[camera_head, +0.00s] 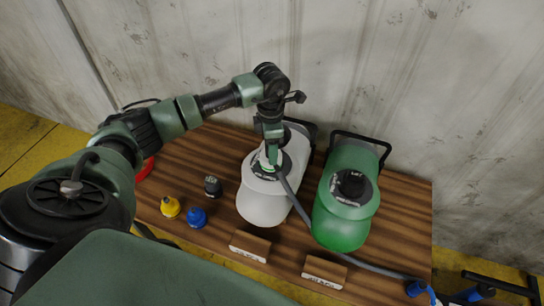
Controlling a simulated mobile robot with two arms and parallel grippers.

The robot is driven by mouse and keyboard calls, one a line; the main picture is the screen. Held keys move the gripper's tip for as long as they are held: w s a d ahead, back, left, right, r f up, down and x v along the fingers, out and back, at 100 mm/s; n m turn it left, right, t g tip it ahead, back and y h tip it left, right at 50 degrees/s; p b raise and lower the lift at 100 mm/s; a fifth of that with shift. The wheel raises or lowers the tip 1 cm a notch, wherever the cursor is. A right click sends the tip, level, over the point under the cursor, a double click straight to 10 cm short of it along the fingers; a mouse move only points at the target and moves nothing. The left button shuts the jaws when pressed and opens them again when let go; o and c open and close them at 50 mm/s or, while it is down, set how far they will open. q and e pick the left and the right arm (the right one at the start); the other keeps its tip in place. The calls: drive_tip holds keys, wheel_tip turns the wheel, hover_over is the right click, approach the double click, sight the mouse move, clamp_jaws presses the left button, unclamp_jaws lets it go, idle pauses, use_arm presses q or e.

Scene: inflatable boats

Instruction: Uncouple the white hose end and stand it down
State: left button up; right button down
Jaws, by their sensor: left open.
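My left gripper (269,154) points down over the top of the grey-white pump (262,208), with its jaws open. A small pale piece that looks like the white hose end (267,162) shows at its fingertips, on the pump's dark top plate. The gripper partly covers it, so I cannot tell whether the jaws touch it or how it is seated. A grey hose (295,203) leads from this spot over the pump, past the green pump's front, to a blue fitting (415,288) at the bench's right front corner. My right gripper is not in view.
The green pump (342,228), with a dark port, stands right of the white one on the wooden bench (405,225). Yellow (170,207), blue (196,217) and black (212,186) fittings stand to the left. Two labelled wooden blocks (251,245) (324,271) lie in front. A wall is behind.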

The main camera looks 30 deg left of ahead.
use_arm(q)
clamp_jaws()
drive_tip(key=shift+n+p, duration=0.3)
drive_tip(key=shift+n, duration=1.7)
drive_tip(key=shift+n+p, duration=0.35)
drive_tip(key=shift+n, duration=1.65)
